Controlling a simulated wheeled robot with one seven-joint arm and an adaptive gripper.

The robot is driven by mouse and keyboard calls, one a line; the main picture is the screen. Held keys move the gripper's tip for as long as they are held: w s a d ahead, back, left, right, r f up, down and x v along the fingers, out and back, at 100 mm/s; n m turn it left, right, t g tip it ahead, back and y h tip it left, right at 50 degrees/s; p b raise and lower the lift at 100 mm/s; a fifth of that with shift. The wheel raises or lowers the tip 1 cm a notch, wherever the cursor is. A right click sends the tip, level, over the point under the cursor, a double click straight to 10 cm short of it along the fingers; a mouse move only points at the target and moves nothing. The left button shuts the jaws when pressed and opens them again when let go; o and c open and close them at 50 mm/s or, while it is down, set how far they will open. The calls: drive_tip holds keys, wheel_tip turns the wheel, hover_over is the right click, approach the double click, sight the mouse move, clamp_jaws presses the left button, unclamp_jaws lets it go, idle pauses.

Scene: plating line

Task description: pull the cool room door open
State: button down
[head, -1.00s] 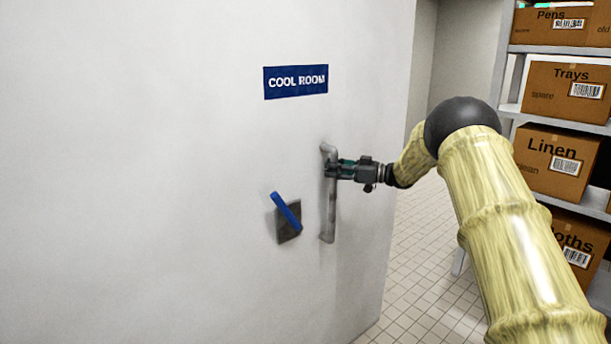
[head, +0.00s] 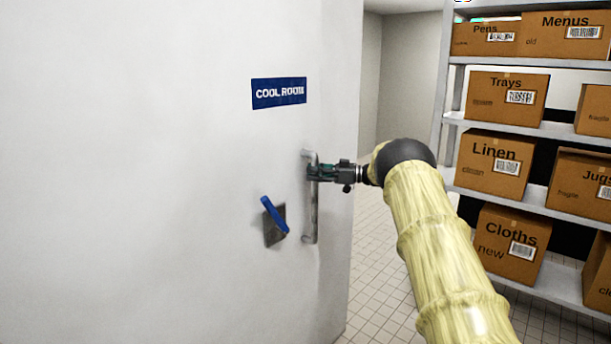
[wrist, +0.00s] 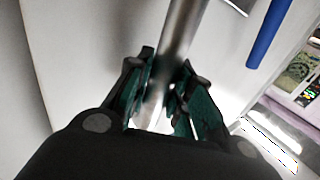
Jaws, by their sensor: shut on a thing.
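The white cool room door (head: 150,190) fills the left of the head view, with a blue "COOL ROOM" sign (head: 279,93) on it. Its right edge stands away from the wall behind, with tiled floor showing past it. A grey vertical bar handle (head: 311,225) is fixed near that edge. My gripper (head: 316,172) is shut on the upper part of the handle. In the wrist view the steel bar (wrist: 180,35) runs between the green-padded fingers (wrist: 162,92). A blue lever (head: 273,214) on a grey plate sits tilted just left of the handle; it also shows in the wrist view (wrist: 268,35).
Shelving (head: 500,123) with several brown boxes, labelled Linen (head: 493,165), Trays (head: 507,97) and Cloths (head: 510,243) among others, stands at the right, behind my arm. Tiled floor (head: 375,270) lies open between the door edge and the shelves.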

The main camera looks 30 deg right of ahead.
drive_tip(key=c, duration=1.3)
unclamp_jaws()
drive_tip(key=shift+w, duration=0.1)
drive_tip(key=shift+o, duration=0.2)
drive_tip(key=v, duration=1.2)
drive_tip(key=shift+f, duration=0.1)
